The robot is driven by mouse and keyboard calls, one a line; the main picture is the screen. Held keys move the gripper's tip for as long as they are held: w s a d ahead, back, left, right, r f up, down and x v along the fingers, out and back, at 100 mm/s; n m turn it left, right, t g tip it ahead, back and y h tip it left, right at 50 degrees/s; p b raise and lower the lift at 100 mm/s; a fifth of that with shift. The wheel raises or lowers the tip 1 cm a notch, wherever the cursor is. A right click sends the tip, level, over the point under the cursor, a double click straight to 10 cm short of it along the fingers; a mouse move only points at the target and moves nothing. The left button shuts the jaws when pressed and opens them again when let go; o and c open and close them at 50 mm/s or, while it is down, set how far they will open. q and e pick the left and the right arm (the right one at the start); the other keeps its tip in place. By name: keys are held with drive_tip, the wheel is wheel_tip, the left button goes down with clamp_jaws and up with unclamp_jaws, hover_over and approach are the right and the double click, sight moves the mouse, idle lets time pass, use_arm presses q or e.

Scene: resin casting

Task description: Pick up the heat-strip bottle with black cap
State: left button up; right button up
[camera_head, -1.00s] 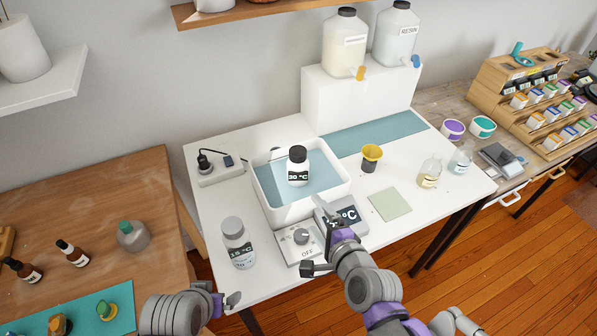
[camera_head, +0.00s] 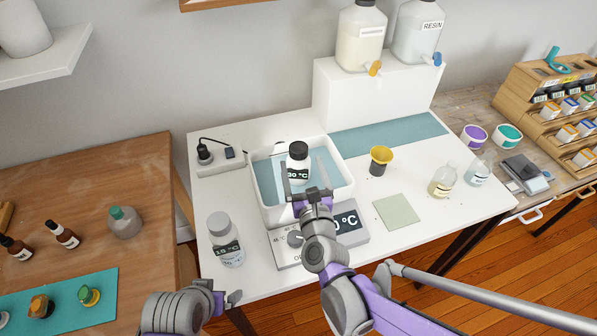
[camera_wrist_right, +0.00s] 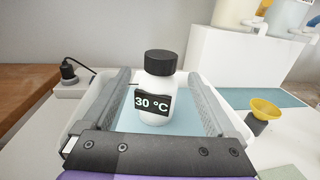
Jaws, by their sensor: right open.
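The white heat-strip bottle with a black cap (camera_head: 298,161) stands upright in the white tub (camera_head: 346,190) of blue-green liquid or lining. Its dark strip reads 30 °C. The bottle also shows in the right wrist view (camera_wrist_right: 158,88), between the two fingers. My right gripper (camera_head: 304,178) is open, with its fingers pointing at the bottle from the front and one on each side of it. It is not closed on the bottle. My left gripper (camera_head: 230,298) is at the lower left, away from the tub; its jaw state is unclear.
A grey-capped bottle reading 15 °C (camera_head: 226,240) stands at the table's front left. A control box with a dial (camera_head: 290,252) and °C display (camera_head: 347,221) sits before the tub. A yellow-topped cup (camera_head: 380,160) and green mat (camera_head: 397,211) are to the right.

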sight(300, 159)
drive_tip(key=w, duration=0.3)
drive_tip(key=w+a, duration=0.1)
drive_tip(key=w, duration=0.1)
drive_tip(key=shift+w, duration=0.2)
clamp_jaws()
idle(0.4)
